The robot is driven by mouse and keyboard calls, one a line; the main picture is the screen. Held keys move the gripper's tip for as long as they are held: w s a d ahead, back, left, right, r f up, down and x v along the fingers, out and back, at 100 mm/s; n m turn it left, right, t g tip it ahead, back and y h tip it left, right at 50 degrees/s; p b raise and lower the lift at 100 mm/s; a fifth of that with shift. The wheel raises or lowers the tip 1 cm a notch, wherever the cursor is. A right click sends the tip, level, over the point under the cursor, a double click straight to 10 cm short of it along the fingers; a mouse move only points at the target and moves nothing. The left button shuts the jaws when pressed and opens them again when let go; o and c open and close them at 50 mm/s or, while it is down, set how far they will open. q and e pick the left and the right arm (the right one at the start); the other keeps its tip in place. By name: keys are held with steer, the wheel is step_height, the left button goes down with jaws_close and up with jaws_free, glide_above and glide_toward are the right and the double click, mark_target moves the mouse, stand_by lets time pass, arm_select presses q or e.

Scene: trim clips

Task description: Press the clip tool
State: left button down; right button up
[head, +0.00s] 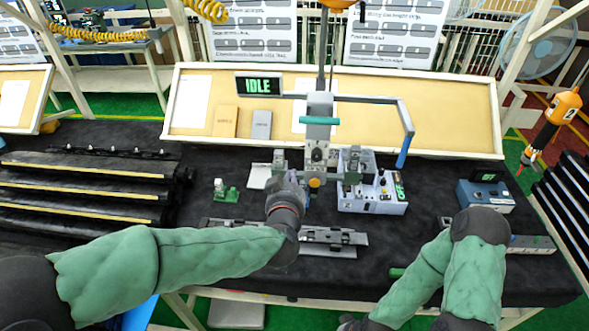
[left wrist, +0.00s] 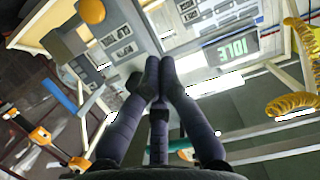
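The clip tool (head: 318,125) stands upright at the middle of the bench, with a teal handle (head: 319,120), a dark knob and an orange knob low on its front. Its display (head: 259,85) reads IDLE in green. My left gripper (head: 300,188) is in front of the tool's lower part, mostly hidden behind my own wrist. In the left wrist view, the fingers (left wrist: 152,75) meet at their tips with nothing seen between them. The IDLE display (left wrist: 232,48) shows upside down there. My right arm is folded at lower right; its gripper does not show.
A grey control box (head: 370,185) stands right of the tool, and a blue box (head: 485,195) further right. A small green fixture (head: 225,191) is at left. Dark rails (head: 85,185) fill the left side. A metal rail (head: 330,240) lies near the front. An orange tool (head: 563,108) hangs at right.

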arm_select(q)
steer(key=w+f+b, duration=0.1)
steer(key=w+f, duration=0.5)
steer(key=w, duration=0.3)
steer(key=shift+w+f, duration=0.2)
steer(key=shift+w, duration=0.2)
step_height(320, 180, down, 22)
steer(key=b, duration=1.4)
steer(key=shift+r, duration=0.15)
